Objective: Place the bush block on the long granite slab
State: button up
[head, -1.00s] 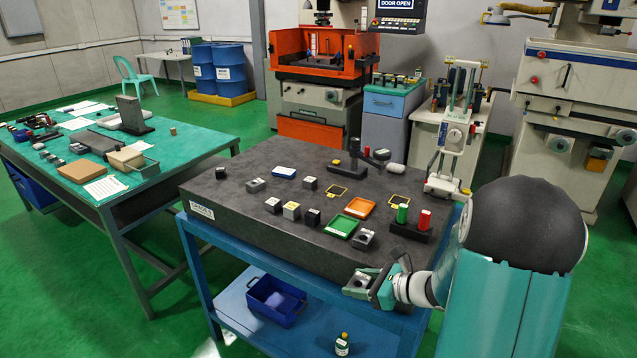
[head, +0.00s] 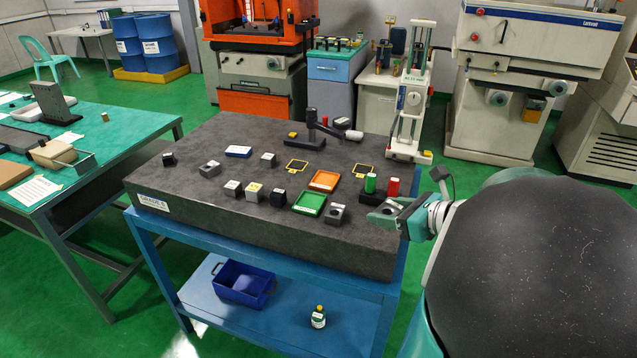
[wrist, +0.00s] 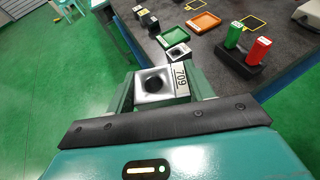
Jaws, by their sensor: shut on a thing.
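My gripper (head: 383,217) is shut on a grey metal block (wrist: 154,86) with a round dark hole in its top and a white "709" label; I take this as the bush block. In the wrist view the jaws (wrist: 160,88) grip it from both sides. In the head view it is at the front right edge of a thick dark granite slab (head: 240,225) on a blue stand; its height above the slab is unclear. A flat dark slab (head: 18,140) lies on the green-topped table at left. I cannot tell which one is the long granite slab.
Holed blocks (head: 337,213) (head: 210,168), several small cubes (head: 233,188), a green tray (head: 309,203), an orange tray (head: 324,180) and a rack with green and red cylinders (head: 382,193) stand on the granite. Its front left is bare. A blue bin (head: 243,283) sits below.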

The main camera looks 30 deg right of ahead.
jog(key=w+d+f, duration=0.1)
jog(key=w+f, duration=0.2)
jog(key=w, duration=0.1)
jog(key=w+d+f, duration=0.1)
jog(key=w+f, duration=0.2)
jog(key=w+d+f, duration=0.1)
jog(key=w+f, duration=0.1)
jog(key=w, duration=0.2)
jog(key=shift+w+d+f, duration=0.3)
jog(key=shift+f, duration=0.1)
jog(key=shift+w+f, duration=0.15)
jog(key=shift+f, duration=0.8)
jog(key=shift+w+f, duration=0.15)
jog(key=shift+f, duration=0.75)
jog(key=o, duration=1.3)
jog(key=shift+f, duration=0.2)
jog(key=shift+o, duration=0.2)
jog(key=shift+r, duration=0.1)
